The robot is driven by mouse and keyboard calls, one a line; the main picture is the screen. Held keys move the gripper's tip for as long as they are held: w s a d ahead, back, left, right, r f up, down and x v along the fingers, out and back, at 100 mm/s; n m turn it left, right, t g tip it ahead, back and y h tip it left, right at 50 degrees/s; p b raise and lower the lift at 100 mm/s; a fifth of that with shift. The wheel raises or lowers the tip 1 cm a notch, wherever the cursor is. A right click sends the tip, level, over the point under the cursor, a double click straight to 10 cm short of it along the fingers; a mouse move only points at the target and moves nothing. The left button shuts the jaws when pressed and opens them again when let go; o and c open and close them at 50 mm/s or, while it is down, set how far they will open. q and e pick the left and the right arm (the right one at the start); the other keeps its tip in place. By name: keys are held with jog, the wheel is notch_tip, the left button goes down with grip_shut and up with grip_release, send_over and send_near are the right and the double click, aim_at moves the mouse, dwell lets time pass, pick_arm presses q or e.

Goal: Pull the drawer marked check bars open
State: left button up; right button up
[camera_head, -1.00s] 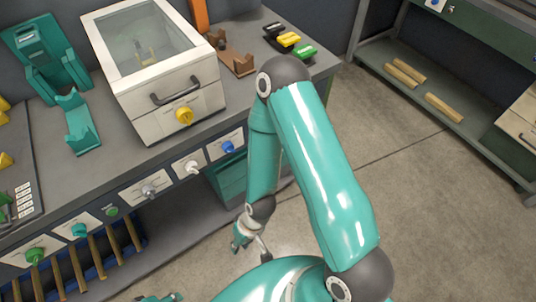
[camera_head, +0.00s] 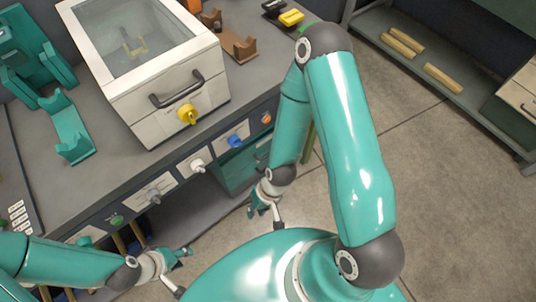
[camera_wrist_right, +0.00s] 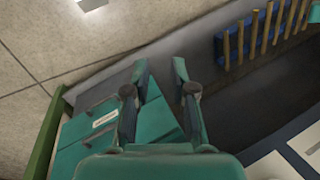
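A teal drawer unit (camera_head: 236,170) stands under the bench, partly hidden behind my right arm in the head view. In the right wrist view its teal fronts (camera_wrist_right: 70,157) show dark bar handles and a white label (camera_wrist_right: 105,118). The label's words are too small to read, so I cannot tell which drawer is marked check bars. The fronts look shut. My right gripper (camera_head: 262,208) is open and empty in front of the unit; its spread fingers (camera_wrist_right: 161,75) show in the wrist view, apart from the handles. My left gripper (camera_head: 187,256) looks open and empty beside the bench front.
The bench edge carries coloured knobs, including a blue one (camera_head: 235,141) and a white one (camera_head: 197,166). A glass-topped box (camera_head: 175,110) stands on the bench. Wooden bars hang in a blue rack (camera_wrist_right: 222,48). The floor (camera_head: 420,170) at right is clear.

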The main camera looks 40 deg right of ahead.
jog(key=s+d+f+m+y+b, duration=0.1)
jog(key=d+f+m+y+b, duration=0.2)
jog(key=m+b, duration=0.4)
jog(key=s+d+f+m+y+b, duration=0.1)
jog(key=d+f+m+b, duration=0.2)
jog(key=f+m+b, duration=0.5)
jog(key=s+d+f+m+y+b, duration=0.1)
jog(key=d+f+m+y+b, duration=0.15)
jog(key=m, duration=0.75)
jog(key=w+d+m+t+h+b, duration=0.2)
jog(key=w+d+m+t+b, duration=0.4)
jog(key=d+m, duration=0.4)
jog(key=w+d+m+t+h+b, duration=0.1)
jog(key=w+d+m+t+b, duration=0.3)
jog(key=d+m+t, duration=0.6)
jog(key=w+a+f+b, duration=0.1)
jog(key=w+a, duration=0.2)
jog(key=w, duration=0.1)
jog(key=w+a+f+m+g+b, duration=0.1)
jog(key=w+a+b, duration=0.1)
jog(key=w, duration=0.3)
jog(key=w+a+f+g+b, duration=0.1)
jog(key=w+a, duration=0.3)
jog(key=shift+w, duration=0.15)
grip_shut()
